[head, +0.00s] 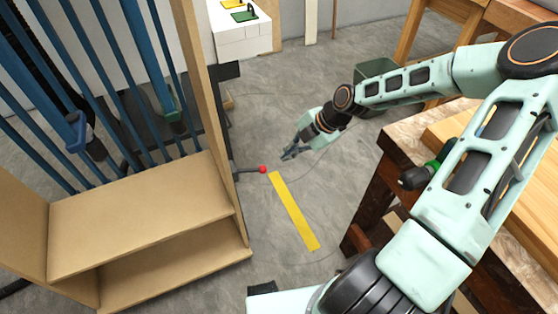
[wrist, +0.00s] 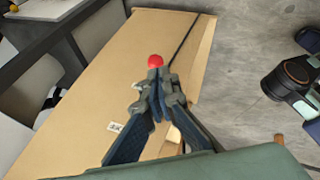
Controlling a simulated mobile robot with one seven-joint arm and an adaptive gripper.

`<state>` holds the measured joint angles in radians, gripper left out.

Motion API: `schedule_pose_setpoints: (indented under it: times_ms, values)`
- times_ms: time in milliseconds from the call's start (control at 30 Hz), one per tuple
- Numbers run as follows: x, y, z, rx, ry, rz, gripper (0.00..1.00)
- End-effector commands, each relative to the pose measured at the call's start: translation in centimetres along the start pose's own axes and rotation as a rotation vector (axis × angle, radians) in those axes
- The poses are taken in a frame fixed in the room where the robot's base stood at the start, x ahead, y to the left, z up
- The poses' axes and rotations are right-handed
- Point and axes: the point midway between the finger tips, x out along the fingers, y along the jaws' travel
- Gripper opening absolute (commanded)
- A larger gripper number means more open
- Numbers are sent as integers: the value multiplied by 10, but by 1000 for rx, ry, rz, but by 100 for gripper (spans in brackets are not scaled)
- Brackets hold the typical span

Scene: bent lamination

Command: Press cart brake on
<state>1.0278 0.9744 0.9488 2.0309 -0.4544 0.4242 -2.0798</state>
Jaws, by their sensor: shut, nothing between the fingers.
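The cart brake looks like a dark lever (head: 247,170) with a red ball knob (head: 263,169), sticking out from the side of a tan cart (head: 140,214) at the left. My gripper (head: 288,154) is shut and empty. In the head view it is above and to the right of the knob in the picture, with a gap between them. In the wrist view the red knob (wrist: 155,61) shows just past the closed fingertips (wrist: 157,80). The fingers hide most of the lever there, and I cannot tell the height between tips and knob.
A yellow floor strip (head: 294,210) lies right of the cart. A wooden workbench (head: 405,140) with a green and black drill (head: 425,172) stands at the right, near my arm. A dark green bin (head: 376,70) is behind my forearm. Grey floor around the knob is open.

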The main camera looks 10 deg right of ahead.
Motion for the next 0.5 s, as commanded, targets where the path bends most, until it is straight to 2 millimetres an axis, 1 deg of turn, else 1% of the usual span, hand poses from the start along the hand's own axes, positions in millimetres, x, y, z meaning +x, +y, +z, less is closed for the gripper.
schedule_pose_setpoints:
  times_ms: [33,100,200,333,500]
  values:
    - [-9,0,1,2,-3,2,0]
    - [-18,0,1,1,-3,1,0]
    - [-28,0,1,1,-1,1,0]
    - [-34,0,0,0,-1,1,0]
    - [-35,0,0,0,0,0,0]
